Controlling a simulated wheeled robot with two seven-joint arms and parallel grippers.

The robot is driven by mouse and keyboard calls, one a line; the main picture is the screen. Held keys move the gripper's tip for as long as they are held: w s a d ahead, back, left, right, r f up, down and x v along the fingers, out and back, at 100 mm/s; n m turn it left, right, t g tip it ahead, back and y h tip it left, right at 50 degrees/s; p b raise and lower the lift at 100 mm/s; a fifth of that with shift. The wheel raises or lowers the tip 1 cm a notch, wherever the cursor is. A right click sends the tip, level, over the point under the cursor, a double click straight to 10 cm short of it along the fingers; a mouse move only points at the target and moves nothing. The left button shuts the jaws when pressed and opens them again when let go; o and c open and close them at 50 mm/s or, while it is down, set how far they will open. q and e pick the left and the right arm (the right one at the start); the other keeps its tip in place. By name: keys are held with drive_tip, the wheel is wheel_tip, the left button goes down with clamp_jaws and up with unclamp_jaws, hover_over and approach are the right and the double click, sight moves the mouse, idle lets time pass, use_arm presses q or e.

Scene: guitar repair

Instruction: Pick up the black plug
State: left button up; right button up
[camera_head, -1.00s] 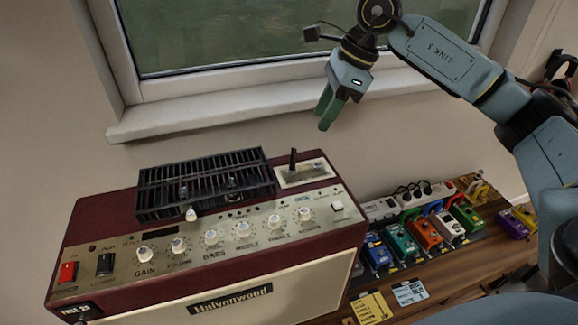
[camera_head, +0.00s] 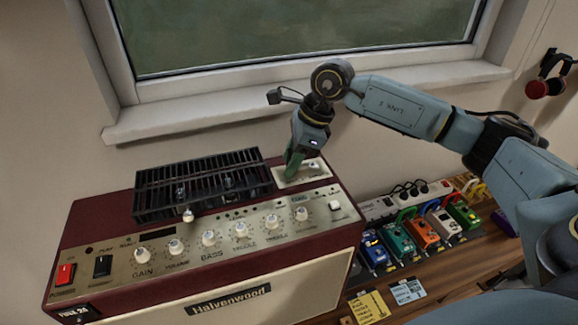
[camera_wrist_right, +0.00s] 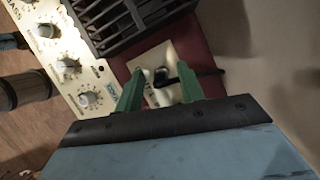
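The black plug (camera_wrist_right: 168,78) stands at a pale plate on top of the dark red amplifier (camera_head: 92,222). In the right wrist view it lies between the two green fingers of my right gripper (camera_wrist_right: 160,71), with gaps visible beside it. The fingers are apart, so the gripper is open. In the head view my right gripper (camera_head: 291,168) points down over the plate (camera_head: 310,172), and its fingers hide most or all of the plug. My left gripper is in neither view.
A black slatted grille (camera_head: 205,185) sits on the amplifier just left of my right gripper. Knobs line the sloping front panel. Several coloured pedals (camera_head: 425,232) and a white power strip (camera_head: 405,200) lie to the right. The window sill (camera_head: 220,112) is behind.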

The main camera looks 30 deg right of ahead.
clamp_jaws()
idle(0.3)
